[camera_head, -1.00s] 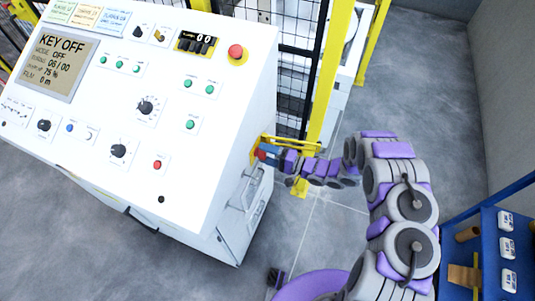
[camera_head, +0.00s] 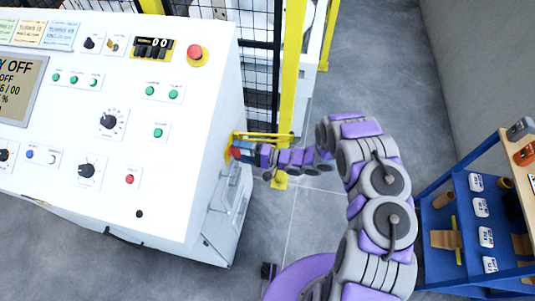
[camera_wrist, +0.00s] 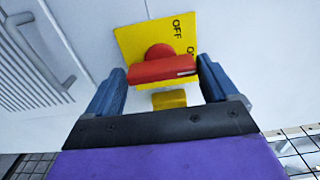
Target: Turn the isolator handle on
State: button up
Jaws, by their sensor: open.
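The isolator handle (camera_wrist: 163,69) is red, on a yellow plate (camera_wrist: 135,42) on the cabinet's side. In the wrist view the plate carries the word OFF and a second label partly hidden by a finger. The handle's bar lies roughly crosswise in the picture. My gripper (camera_wrist: 163,88) is open, with one blue finger on each side of the handle. I cannot tell whether the right finger touches the bar's end. In the head view my gripper (camera_head: 240,152) is at the cabinet's right side, and the red handle (camera_head: 234,152) is only a small patch there.
The white control cabinet (camera_head: 190,120) fills the left, with buttons and knobs on top. A yellow post (camera_head: 292,90) and black mesh fence stand behind my arm. A blue shelf (camera_head: 450,215) with boxes is at the right. Grey floor is open between.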

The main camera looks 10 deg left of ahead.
jog(key=s+d, duration=0.1)
jog(key=d, duration=1.6)
jog(key=shift+s, duration=0.15)
